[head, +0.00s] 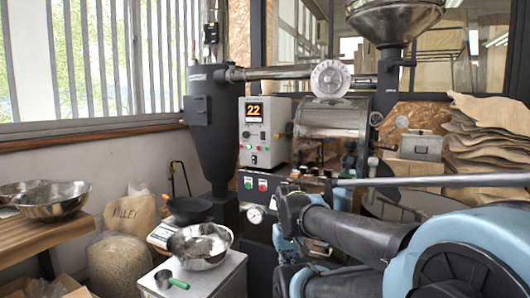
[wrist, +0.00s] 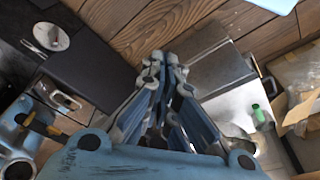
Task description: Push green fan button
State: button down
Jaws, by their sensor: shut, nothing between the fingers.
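A green button (head: 248,183) sits on a small dark panel at the front of the roaster, just left of a red button (head: 262,185). The grey control box (head: 254,158) above, with an orange "22" display, also carries small coloured buttons; I cannot read which control is labelled fan. My gripper (wrist: 164,62) is shut and empty in the wrist view, its fingers together above the wooden floor between a black cabinet and a grey one. In the head view my arm is right of and below the panel. The green button cannot be made out in the wrist view.
A round gauge (head: 255,214) sits below the panel. The grey cyclone (head: 211,135) stands left of the control box. Floor (wrist: 213,22) shows between the cabinets.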

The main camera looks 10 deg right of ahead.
aim_at(267, 148)
jog(key=w+a+r+m+t, duration=0.1)
jog(key=w+r+t, duration=0.2)
jog(key=w+r, duration=0.5)
jog(key=w+r+t, duration=0.3)
jog(key=w+r, duration=0.5)
jog(key=w, duration=1.7)
jog(key=w+a+r+m+t, duration=0.1)
jog(key=w+r+t, duration=0.3)
jog(key=w+r, duration=0.5)
jog(key=w, duration=0.8)
jog(key=shift+w+a+m, duration=0.3)
jog(key=shift+w+a, duration=0.05)
jog(key=shift+w+d, duration=0.85)
jog(key=shift+w, duration=0.3)
jog(key=shift+w+d, duration=0.9)
jog(key=shift+w, duration=0.3)
jog(key=shift+w+d, duration=0.85)
jog(key=shift+w, duration=0.3)
jog(key=shift+w+d, duration=0.1)
jog(key=shift+w+d, duration=0.2)
